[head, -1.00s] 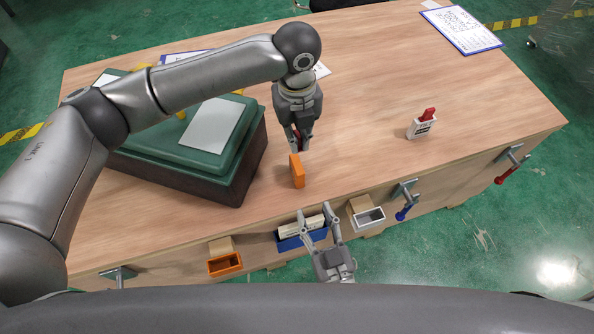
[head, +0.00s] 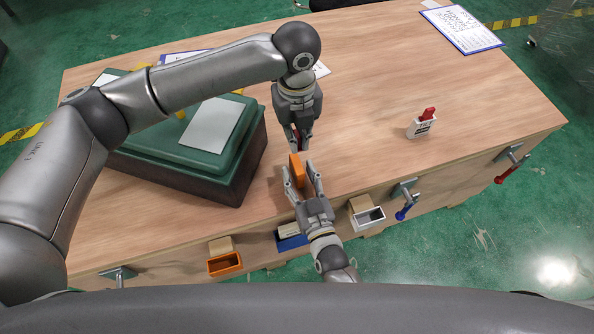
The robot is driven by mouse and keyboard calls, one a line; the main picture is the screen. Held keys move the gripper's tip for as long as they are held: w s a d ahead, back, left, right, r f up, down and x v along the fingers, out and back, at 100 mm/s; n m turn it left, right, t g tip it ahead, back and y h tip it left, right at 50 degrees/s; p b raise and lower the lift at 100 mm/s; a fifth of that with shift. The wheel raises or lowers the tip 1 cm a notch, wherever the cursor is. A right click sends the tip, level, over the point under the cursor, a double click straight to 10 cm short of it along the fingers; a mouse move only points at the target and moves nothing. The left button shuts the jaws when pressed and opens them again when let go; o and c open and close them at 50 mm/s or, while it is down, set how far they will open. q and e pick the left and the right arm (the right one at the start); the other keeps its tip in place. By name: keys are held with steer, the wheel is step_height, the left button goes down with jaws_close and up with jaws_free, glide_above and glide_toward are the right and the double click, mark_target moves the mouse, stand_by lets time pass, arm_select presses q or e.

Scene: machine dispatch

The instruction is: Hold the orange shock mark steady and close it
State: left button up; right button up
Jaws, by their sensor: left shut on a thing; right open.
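The orange shock mark (head: 297,172) is a small upright orange block near the table's front edge, below my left gripper. My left gripper (head: 299,145) points down from above and is shut at the far, upper end of the mark; a bit of dark red shows between its fingers. My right gripper (head: 300,180) comes from the front edge and is open, with one finger on each side of the orange block. I cannot tell if its fingers touch the block. Part of the block's lower end is hidden by the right gripper.
A white mark with a red tab (head: 422,124) stands on the right of the table (head: 370,80). A green-topped case (head: 190,145) stands at left. Orange (head: 225,263), blue (head: 292,242) and white (head: 368,217) bins line the front edge. A clipboard (head: 462,29) lies at back right.

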steer(key=shift+c, duration=0.4)
jaws_close()
arm_select(q)
glide_above(297, 163)
steer(key=shift+f, duration=2.5)
steer(key=shift+f, duration=0.9)
steer(key=shift+f, duration=0.55)
steer(key=o, duration=0.7)
steer(key=shift+f, duration=0.1)
